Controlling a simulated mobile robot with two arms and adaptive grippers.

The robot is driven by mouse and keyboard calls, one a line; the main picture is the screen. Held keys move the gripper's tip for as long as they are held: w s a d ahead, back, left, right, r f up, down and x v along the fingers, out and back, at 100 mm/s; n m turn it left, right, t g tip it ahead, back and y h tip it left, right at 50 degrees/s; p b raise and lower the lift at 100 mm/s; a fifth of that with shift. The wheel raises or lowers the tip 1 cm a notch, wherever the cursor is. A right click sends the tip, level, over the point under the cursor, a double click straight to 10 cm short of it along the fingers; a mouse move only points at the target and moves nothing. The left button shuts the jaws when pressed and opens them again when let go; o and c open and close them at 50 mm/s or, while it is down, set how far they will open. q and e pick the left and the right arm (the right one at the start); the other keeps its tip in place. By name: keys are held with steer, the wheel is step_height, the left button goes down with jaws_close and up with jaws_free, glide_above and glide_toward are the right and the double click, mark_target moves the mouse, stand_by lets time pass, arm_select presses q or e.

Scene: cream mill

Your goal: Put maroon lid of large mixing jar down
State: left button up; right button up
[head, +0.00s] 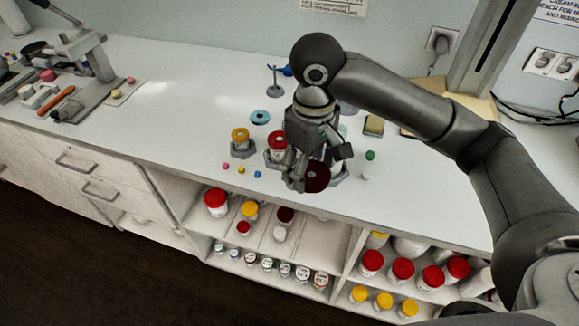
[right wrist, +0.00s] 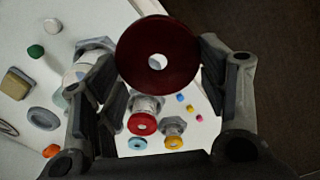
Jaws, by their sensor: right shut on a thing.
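The maroon lid (head: 317,178) is a round disc with a hole in its middle; in the right wrist view the lid (right wrist: 158,60) spans between my fingers. My right gripper (head: 303,172) is shut on it, above the white counter near its front edge. The large mixing jar is mostly hidden behind my gripper in the head view; a white jar in a grey holder (right wrist: 92,50) shows beside my finger in the right wrist view, and I cannot tell whether it is that jar. My left gripper is not in view.
A red-lidded jar (head: 276,146) and a yellow-lidded jar (head: 240,142) stand in holders left of my gripper. Small coloured plugs (head: 241,169) lie in front of them. A blue ring (head: 260,117) lies behind. The counter (head: 185,130) is clear farther left.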

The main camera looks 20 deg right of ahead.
steer(key=w, duration=0.1)
steer(key=w+f, duration=0.1)
steer(key=w, duration=0.1)
steer(key=shift+w+a+f, duration=0.15)
steer(key=shift+w+a, duration=0.1)
steer(key=shift+w, duration=0.05)
steer(key=w+f, duration=0.1)
steer(key=f, duration=0.1)
steer(key=w+f+p, duration=0.1)
steer(key=w+f, duration=0.2)
steer(key=shift+w+a+f, duration=0.25)
steer(key=shift+w+f, duration=0.05)
steer(key=shift+f, duration=0.1)
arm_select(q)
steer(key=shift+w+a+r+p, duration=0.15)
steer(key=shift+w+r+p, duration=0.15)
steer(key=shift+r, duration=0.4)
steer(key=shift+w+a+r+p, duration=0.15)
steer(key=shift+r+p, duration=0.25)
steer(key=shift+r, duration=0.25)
arm_select(e)
steer(key=shift+w+f, duration=0.1)
steer(key=shift+f, duration=1.6)
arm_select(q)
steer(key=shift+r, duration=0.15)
arm_select(e)
steer(key=shift+f, duration=0.25)
